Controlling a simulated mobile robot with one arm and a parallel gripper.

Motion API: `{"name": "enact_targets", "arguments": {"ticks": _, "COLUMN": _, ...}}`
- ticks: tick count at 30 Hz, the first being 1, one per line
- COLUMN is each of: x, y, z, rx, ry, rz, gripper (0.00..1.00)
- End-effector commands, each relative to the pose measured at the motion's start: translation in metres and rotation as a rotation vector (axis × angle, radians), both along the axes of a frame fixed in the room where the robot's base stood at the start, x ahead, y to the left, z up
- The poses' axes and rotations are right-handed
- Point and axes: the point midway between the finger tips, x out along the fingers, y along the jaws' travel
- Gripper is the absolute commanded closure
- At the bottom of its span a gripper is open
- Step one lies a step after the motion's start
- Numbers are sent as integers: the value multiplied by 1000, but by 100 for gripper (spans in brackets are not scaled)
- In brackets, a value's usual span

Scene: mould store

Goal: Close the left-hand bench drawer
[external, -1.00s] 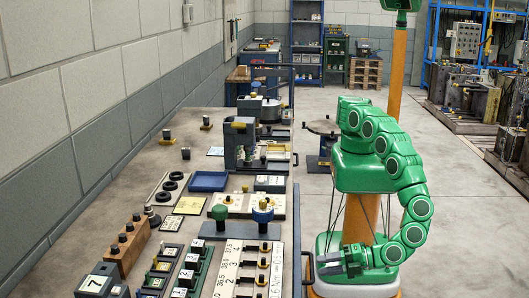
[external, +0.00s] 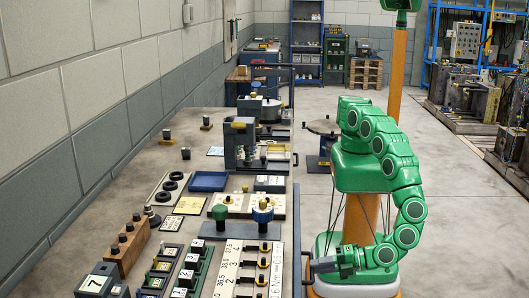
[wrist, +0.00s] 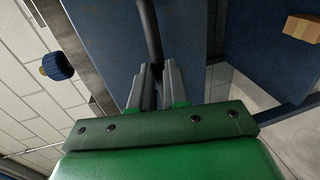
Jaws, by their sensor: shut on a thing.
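The left-hand drawer's handle is a dark bar (wrist: 148,28), seen in the wrist view running up from between my fingers. My gripper (wrist: 158,78) is shut on this bar. The blue drawer front (wrist: 100,38) fills much of the wrist view behind the bar. In the external view my gripper (external: 314,265) is low at the right side of the bench, at the dark handle (external: 306,268). The drawer's inside is not visible there, and I cannot tell how far it stands open.
The bench top (external: 130,190) carries blocks, plates, rings and a blue tray (external: 208,181). The floor (external: 465,220) on the right is clear.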

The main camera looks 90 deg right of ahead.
Motion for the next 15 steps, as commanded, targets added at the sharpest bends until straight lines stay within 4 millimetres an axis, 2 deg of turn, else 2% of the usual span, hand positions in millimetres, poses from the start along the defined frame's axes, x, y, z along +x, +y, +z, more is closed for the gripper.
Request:
{"name": "enact_targets", "arguments": {"ticks": 7, "x": 6, "y": 0, "z": -1, "rx": 0, "ry": 1, "rz": -2, "gripper": 100}}
{"name": "enact_targets", "arguments": {"ticks": 15, "x": 31, "y": 0, "z": -1, "rx": -1, "ry": 3, "rz": -1, "gripper": 100}}
